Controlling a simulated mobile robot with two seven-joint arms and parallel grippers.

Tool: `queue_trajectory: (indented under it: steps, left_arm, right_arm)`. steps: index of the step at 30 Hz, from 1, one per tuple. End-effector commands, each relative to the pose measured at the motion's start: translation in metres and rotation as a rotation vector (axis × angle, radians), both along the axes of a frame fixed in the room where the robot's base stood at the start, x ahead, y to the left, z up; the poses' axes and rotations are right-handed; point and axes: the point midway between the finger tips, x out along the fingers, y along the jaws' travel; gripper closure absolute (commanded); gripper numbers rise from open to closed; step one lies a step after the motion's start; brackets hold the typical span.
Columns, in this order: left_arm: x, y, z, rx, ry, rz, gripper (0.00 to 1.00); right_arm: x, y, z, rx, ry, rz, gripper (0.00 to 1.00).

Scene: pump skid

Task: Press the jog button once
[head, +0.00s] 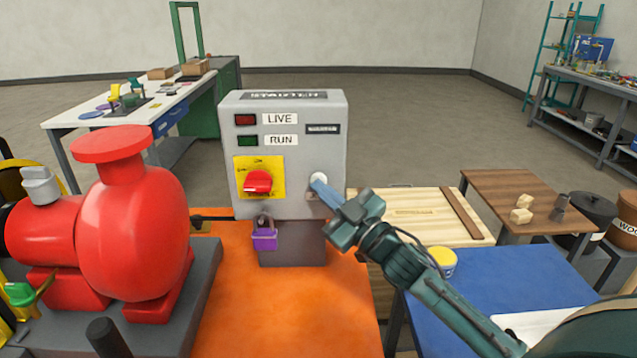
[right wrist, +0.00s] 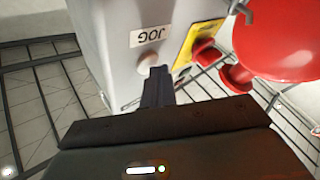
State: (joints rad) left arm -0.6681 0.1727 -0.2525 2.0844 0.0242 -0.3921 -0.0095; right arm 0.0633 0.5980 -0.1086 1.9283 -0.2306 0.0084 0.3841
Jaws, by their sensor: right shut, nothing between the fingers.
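The grey starter box (head: 287,205) stands on the orange surface in the middle of the head view. The jog button (head: 319,179) is a pale round knob on its front, lower right. In the right wrist view the button (right wrist: 149,63) sits beside the JOG label (right wrist: 150,36), which appears upside down. My right gripper (head: 321,187) is shut and empty, its blue-grey fingertips at the button. In the right wrist view its tips (right wrist: 158,72) overlap the button's edge; I cannot tell whether they touch it. My left gripper is not in view.
A red rotary switch (head: 258,181) on a yellow plate is left of the button, with a purple padlock (head: 264,240) below. The LIVE lamp (head: 245,120) and RUN lamp (head: 247,141) look dark. A red pump (head: 135,225) stands at left. A wooden board (head: 420,216) lies at right.

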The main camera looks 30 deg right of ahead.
Motion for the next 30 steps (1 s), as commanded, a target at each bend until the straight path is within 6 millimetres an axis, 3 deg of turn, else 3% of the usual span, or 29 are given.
queue_trajectory:
  steps: [26,30]
  left_arm:
    - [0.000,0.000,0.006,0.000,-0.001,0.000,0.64]
    - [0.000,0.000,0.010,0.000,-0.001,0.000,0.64]
  right_arm:
    - [-0.017,0.008,0.000,0.001,0.001,-0.001,1.00]
    - [-0.027,0.013,0.000,0.002,0.001,0.000,1.00]
